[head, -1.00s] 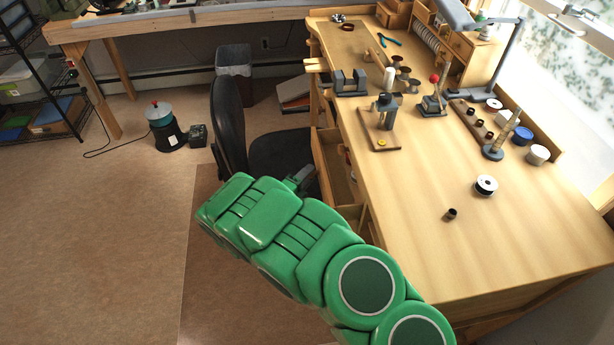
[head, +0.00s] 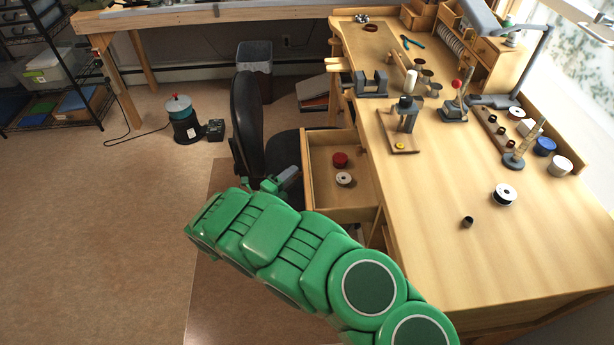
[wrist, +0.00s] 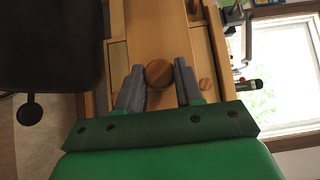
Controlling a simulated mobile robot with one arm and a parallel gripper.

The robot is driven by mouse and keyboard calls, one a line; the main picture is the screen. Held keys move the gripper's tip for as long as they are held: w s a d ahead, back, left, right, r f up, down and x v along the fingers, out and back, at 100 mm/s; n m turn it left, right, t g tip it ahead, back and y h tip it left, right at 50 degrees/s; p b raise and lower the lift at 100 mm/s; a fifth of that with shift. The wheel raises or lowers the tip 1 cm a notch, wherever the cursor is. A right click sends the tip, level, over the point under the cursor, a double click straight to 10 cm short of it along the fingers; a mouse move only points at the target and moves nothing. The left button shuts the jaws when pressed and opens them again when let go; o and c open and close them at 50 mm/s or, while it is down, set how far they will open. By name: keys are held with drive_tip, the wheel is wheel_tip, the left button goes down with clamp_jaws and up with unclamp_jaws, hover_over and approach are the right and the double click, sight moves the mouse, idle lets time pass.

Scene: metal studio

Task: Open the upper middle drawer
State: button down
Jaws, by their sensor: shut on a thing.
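The open drawer (head: 341,205) sticks out to the left from under the wooden workbench (head: 440,200). Its inside shows in the head view, with a red spool (head: 340,159) and a white spool (head: 344,179) lying in it. My gripper (head: 283,180) is at the drawer's front, left of it in the head view. In the wrist view, the round wooden knob (wrist: 159,74) on the drawer front sits between my two grey fingers. My gripper is shut on this knob. The knob is hidden in the head view.
A black chair (head: 247,120) stands just behind my gripper, and its dark shape (wrist: 50,45) fills the wrist view's upper left. Another round knob (wrist: 206,85) shows to the right. The floor (head: 110,230) on the left is clear.

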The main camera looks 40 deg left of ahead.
drive_tip(key=s+a, duration=0.2)
drive_tip(key=shift+s+a, duration=0.3)
drive_tip(key=shift+a, duration=0.05)
drive_tip(key=c, duration=0.8)
unclamp_jaws()
drive_tip(key=shift+o, duration=0.2)
drive_tip(key=shift+s, duration=0.1)
drive_tip(key=s, duration=0.7)
drive_tip(key=shift+s, duration=0.3)
